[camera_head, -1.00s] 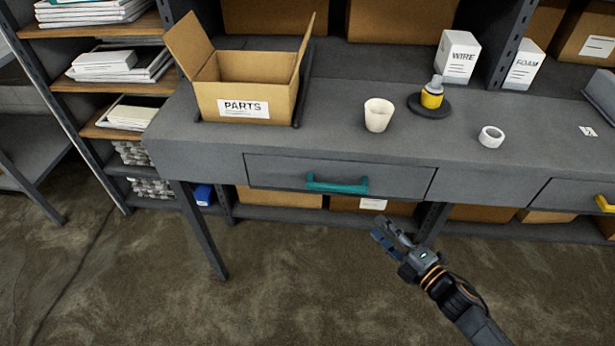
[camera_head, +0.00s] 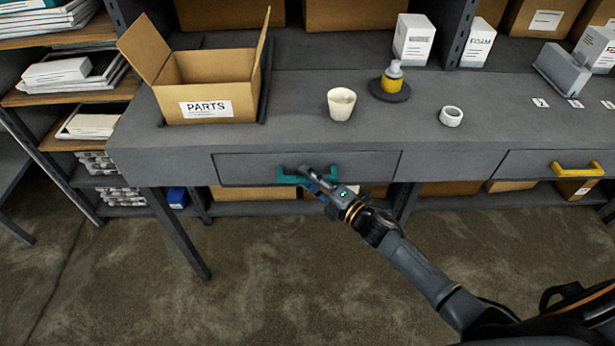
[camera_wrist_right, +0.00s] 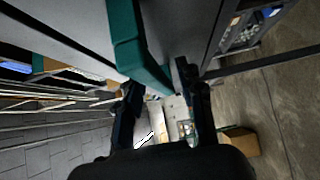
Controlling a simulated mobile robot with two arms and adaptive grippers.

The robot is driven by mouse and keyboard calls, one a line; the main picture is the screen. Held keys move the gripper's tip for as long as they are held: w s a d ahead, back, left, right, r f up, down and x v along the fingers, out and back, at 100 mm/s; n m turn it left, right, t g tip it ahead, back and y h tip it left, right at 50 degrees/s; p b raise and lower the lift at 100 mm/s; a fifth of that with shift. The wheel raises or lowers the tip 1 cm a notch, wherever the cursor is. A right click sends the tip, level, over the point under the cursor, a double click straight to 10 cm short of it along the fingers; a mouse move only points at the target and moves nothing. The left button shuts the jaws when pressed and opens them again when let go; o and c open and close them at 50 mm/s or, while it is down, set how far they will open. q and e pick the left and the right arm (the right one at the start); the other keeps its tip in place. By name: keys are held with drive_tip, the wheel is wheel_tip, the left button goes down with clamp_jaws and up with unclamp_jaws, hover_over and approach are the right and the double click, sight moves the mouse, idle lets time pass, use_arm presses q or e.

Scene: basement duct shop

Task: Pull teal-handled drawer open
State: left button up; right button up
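The teal handle (camera_head: 290,175) is on the front of a grey drawer (camera_head: 240,165) under the workbench top. The drawer front looks flush with the bench, so the drawer appears closed. My right gripper (camera_head: 312,180) is at the right part of the handle and hides some of it. In the right wrist view its two fingers (camera_wrist_right: 160,88) stand apart, and the teal handle (camera_wrist_right: 135,45) reaches into the space between the fingertips. Whether they touch the handle I cannot tell. My left gripper is not in view.
On the grey bench (camera_head: 270,115) are an open PARTS box (camera_head: 215,85), a cream cup (camera_head: 341,104), a yellow bottle (camera_head: 391,80) and a white tape roll (camera_head: 451,116). A yellow-handled drawer (camera_head: 520,163) is to the right. The floor (camera_head: 240,300) in front is clear.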

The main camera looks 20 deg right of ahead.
drive_tip(key=shift+w+a, duration=0.15)
drive_tip(key=shift+w, duration=0.1)
clamp_jaws()
drive_tip(key=shift+s, duration=0.1)
